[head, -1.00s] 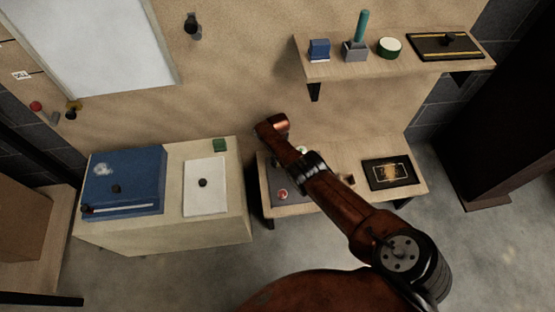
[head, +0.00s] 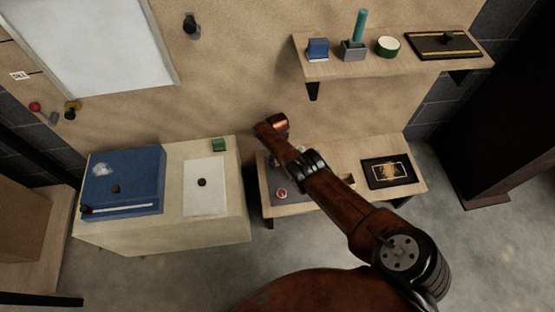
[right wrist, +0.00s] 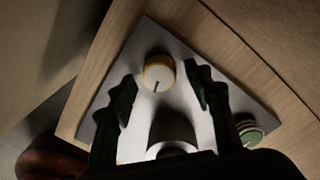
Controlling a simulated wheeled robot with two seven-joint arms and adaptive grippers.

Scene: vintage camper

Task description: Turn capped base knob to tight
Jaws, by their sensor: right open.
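A grey panel (head: 266,195) lies on the low wooden bench in the head view, partly covered by my right arm. A small red-and-white knob (head: 282,193) sits on it. In the right wrist view the panel (right wrist: 105,122) carries a white-capped knob with a yellow rim and dark pointer line (right wrist: 158,73). A green-and-white knob (right wrist: 247,130) is at the right, and a dark cylinder with a pale base (right wrist: 172,130) is nearer the palm. My right gripper (right wrist: 159,77) is open, its fingers either side of the yellow-rimmed knob in the picture; contact cannot be told. My left gripper is not visible.
The bench (head: 405,198) also holds a black framed plate (head: 387,171). A cabinet (head: 235,215) at left carries a blue box (head: 130,175) and a white plate (head: 205,200). A wall shelf (head: 330,68) with several items is above.

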